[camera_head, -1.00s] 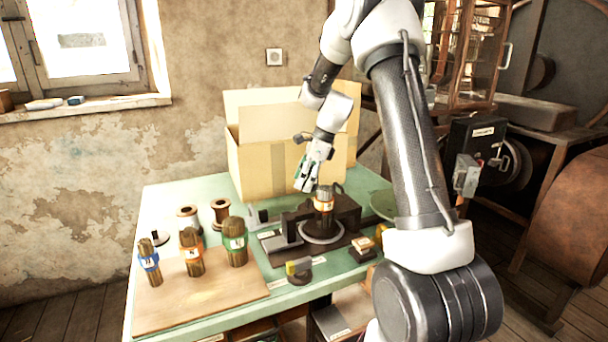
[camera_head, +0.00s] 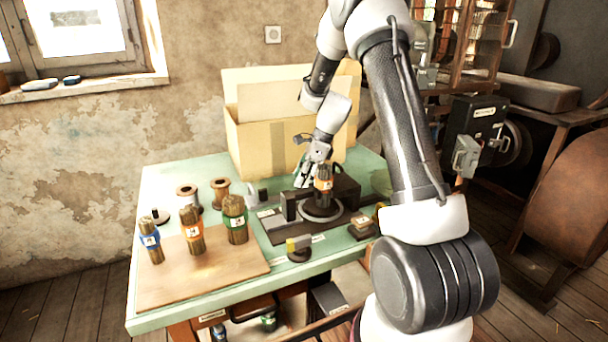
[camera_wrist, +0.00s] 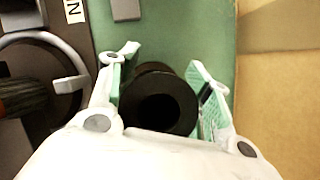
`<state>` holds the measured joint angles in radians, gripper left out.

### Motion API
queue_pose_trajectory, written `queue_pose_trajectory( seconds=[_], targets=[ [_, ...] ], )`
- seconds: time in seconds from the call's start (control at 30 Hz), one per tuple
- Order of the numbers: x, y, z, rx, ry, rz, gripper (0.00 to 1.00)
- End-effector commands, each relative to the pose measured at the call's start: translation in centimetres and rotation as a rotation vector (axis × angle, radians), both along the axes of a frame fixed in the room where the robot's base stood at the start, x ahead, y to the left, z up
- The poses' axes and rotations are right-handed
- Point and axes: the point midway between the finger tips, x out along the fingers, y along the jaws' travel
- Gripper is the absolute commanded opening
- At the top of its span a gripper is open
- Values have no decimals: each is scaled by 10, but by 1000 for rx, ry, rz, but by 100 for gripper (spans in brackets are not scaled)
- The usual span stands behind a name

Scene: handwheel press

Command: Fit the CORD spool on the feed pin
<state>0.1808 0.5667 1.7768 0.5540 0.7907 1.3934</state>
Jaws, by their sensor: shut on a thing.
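My gripper (camera_head: 308,182) is low behind the press, near the box. In the wrist view my gripper (camera_wrist: 165,75) has its green-padded fingers on either side of a dark spool (camera_wrist: 158,100) with a round bore facing the camera. The spool is hidden in the head view and no label on it can be read. Two reddish-brown spools, one (camera_head: 187,194) and another (camera_head: 221,190), stand at the table's back left. A small dark disc with an upright piece (camera_head: 160,216) is left of them; I cannot tell whether it is the feed pin.
The press (camera_head: 335,210) holds an orange-banded bundle (camera_head: 324,187) close to my gripper. The cardboard box (camera_head: 250,160) stands behind. Blue (camera_head: 151,241), orange (camera_head: 193,232) and green (camera_head: 235,222) banded bundles stand on a wooden board (camera_head: 190,285). A yellow-topped block (camera_head: 298,246) is in front.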

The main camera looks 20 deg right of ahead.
Motion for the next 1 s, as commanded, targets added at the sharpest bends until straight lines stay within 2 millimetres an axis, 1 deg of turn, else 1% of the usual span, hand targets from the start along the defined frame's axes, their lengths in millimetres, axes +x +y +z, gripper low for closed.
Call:
queue_pose_trajectory(
  seconds=[0.2,0.23,0.33,0.37,0.67,0.77,0.87,1.0],
  targets=[
    [0,0,0,0,0,0,22],
    [0,0,0,0,0,0,53],
    [0,0,0,0,0,0,71],
    [0,0,0,0,0,0,74],
    [0,0,1,0,0,0,74],
    [0,-2,6,0,-2,0,74],
    [-2,-8,19,-1,-5,0,74],
    [-6,-19,48,-1,-6,-1,74]
  ],
)
